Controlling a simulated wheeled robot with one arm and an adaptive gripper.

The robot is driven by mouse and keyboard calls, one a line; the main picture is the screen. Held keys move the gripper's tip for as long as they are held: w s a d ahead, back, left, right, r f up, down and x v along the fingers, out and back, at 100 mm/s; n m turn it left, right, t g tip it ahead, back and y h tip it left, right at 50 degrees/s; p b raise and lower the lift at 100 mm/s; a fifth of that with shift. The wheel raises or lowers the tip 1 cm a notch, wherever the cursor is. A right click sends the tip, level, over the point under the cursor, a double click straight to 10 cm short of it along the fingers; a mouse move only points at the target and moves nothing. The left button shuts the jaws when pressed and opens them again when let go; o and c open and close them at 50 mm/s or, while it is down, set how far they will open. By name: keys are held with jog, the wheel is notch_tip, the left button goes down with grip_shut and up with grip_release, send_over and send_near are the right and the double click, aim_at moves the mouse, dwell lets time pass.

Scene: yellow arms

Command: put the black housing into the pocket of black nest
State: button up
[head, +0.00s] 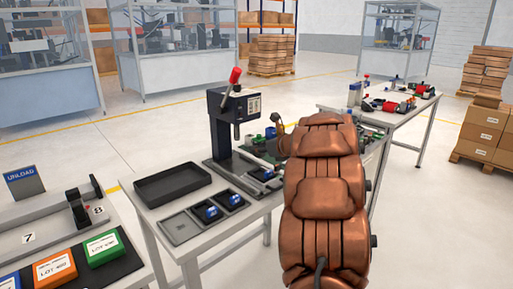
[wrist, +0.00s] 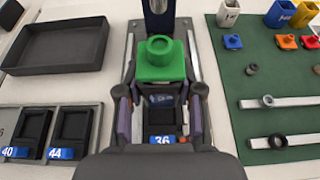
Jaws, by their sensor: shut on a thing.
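In the wrist view, my gripper (wrist: 160,98) has its fingers on both sides of a dark part, which looks like the black housing (wrist: 160,101). Its outline is partly lost against the dark surroundings. The black nest with blue label 36 (wrist: 162,125) shows between and below the fingers, on the press slide; I cannot tell whether the part touches it. A green block with a round knob (wrist: 160,66) shows just beyond the fingertips. In the head view, my copper-coloured arm hides the gripper; a blue-labelled nest (head: 265,175) shows beside the press.
Black nests 40 (wrist: 32,127) and 44 (wrist: 73,126) lie left, below an empty black tray (wrist: 58,48). The press (head: 233,115) with its red-knobbed lever stands behind. A green mat (wrist: 250,90) with pegs, rings and small coloured parts lies right.

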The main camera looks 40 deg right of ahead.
jog(key=shift+f+b, duration=1.05)
jog(key=shift+f, duration=1.3)
jog(key=shift+f+b, duration=0.9)
jog(key=shift+b, duration=0.2)
jog(key=shift+f, duration=0.1)
jog(key=o, duration=1.2)
jog(key=v, duration=1.2)
